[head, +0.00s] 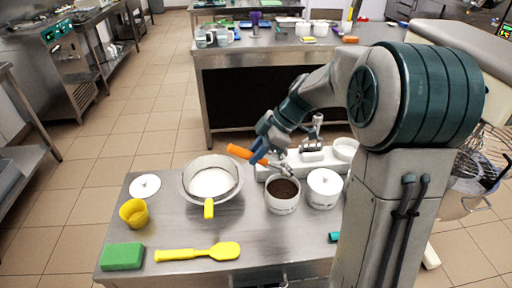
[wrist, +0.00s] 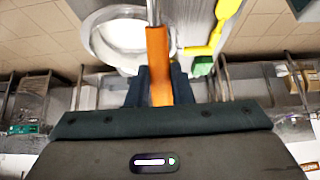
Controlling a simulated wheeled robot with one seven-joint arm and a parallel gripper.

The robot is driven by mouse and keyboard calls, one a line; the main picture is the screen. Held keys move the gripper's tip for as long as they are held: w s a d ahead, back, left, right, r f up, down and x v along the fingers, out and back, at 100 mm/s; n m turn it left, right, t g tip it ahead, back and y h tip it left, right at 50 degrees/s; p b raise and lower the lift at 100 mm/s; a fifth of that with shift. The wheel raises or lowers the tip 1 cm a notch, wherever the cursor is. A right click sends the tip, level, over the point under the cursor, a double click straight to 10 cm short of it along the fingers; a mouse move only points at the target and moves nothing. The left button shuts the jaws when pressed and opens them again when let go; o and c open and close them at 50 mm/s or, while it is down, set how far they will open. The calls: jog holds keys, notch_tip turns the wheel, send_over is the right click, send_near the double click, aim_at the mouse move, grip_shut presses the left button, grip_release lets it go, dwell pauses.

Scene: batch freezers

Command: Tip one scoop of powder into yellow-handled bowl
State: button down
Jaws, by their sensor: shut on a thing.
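The yellow-handled bowl (head: 186,180) stands on the steel table with white contents inside; its yellow handle (head: 208,208) points to the front. It also shows in the wrist view (wrist: 98,48). A white tub of dark brown powder (head: 283,203) stands to its right. My gripper (head: 264,152) is shut on the orange handle of a scoop (head: 240,152), which also shows in the wrist view (wrist: 158,62). The scoop's metal end (head: 282,168) is just above the powder tub. I cannot tell whether powder is in it.
A white lid (head: 145,187), yellow cup (head: 133,213), green sponge (head: 122,257) and yellow spatula (head: 198,252) lie on the left and front. A white scale-like unit (head: 312,160) is behind.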

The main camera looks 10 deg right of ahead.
jog(key=shift+f+b, duration=0.5)
jog(key=shift+f, duration=1.1)
notch_tip(320, 180, down, 5)
jog(key=h, duration=0.1)
jog(key=shift+d+r+p, duration=0.15)
jog(key=shift+r+p, duration=0.15)
jog(key=shift+r, duration=0.75)
jog(key=shift+d+r+p, duration=0.1)
jog(key=shift+r+p, duration=0.2)
jog(key=shift+r, duration=0.75)
jog(key=shift+a+r, duration=0.2)
jog(key=shift+r, duration=0.1)
jog(key=h+p, duration=0.1)
jog(key=a+h+p, duration=0.1)
jog(key=h, duration=0.1)
jog(key=shift+a+p, duration=0.3)
jog(key=shift+p, duration=0.05)
jog(key=shift+a+h+p, duration=0.25)
jog(key=shift+h+p, duration=0.15)
jog(key=shift+h, duration=0.2)
